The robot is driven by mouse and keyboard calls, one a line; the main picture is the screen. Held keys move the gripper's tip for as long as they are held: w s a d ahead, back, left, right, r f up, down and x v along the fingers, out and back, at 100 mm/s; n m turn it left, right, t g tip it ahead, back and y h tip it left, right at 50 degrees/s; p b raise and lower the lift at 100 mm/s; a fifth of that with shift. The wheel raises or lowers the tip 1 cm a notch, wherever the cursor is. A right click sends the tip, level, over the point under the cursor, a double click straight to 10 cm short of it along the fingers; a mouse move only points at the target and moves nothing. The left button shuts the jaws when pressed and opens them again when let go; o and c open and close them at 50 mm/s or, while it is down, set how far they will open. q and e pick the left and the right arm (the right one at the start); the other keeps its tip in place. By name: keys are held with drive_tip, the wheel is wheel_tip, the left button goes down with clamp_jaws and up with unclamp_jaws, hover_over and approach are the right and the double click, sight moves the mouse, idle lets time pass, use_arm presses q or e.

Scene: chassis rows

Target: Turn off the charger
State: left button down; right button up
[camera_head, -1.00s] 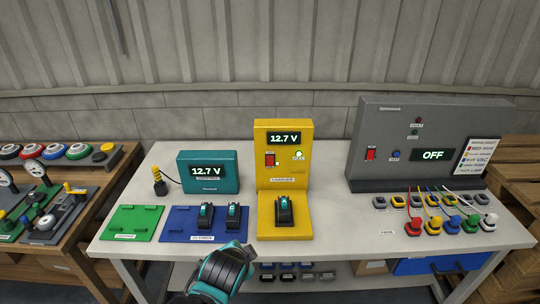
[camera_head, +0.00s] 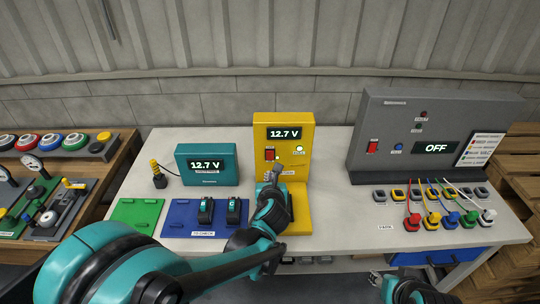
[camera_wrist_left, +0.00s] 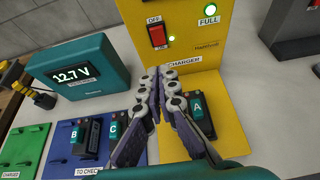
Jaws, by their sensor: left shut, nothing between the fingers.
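The yellow charger (camera_head: 262,130) stands upright at the middle of the table and its display reads 12.7 V. Its red switch (camera_head: 269,154), with an OFF label above it, also shows in the wrist view (camera_wrist_left: 157,35). A green light marked FULL (camera_wrist_left: 209,9) is lit, and a small green light glows beside the switch. Battery A (camera_wrist_left: 197,112) sits in the charger's base, partly hidden by my gripper. My left gripper (camera_head: 270,170) is shut and empty in front of the charger, its tips below the switch and apart from it in the wrist view (camera_wrist_left: 167,72).
A teal tester (camera_head: 207,166) reads 12.7 V behind a blue mat (camera_head: 178,222) with batteries B and C. A green mat (camera_head: 136,212) is at its left. A grey cabinet (camera_head: 440,120) reading OFF stands right, with plugs and cables in front.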

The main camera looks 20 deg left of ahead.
use_arm(q)
drive_tip(key=b, duration=0.4)
approach(270, 155)
wheel_tip(270, 155, down, 4)
drive_tip(key=w, duration=0.2)
drive_tip(key=shift+w+a+r, duration=0.25)
drive_tip(key=shift+w+a, duration=0.1)
drive_tip(key=shift+w, duration=0.2)
drive_tip(key=shift+w+a+r, duration=0.2)
drive_tip(key=shift+w+a, duration=0.1)
drive_tip(key=shift+w, duration=0.3)
drive_tip(key=shift+w+a+r, duration=0.15)
drive_tip(key=shift+w+r, duration=0.05)
drive_tip(key=shift+w, duration=0.4)
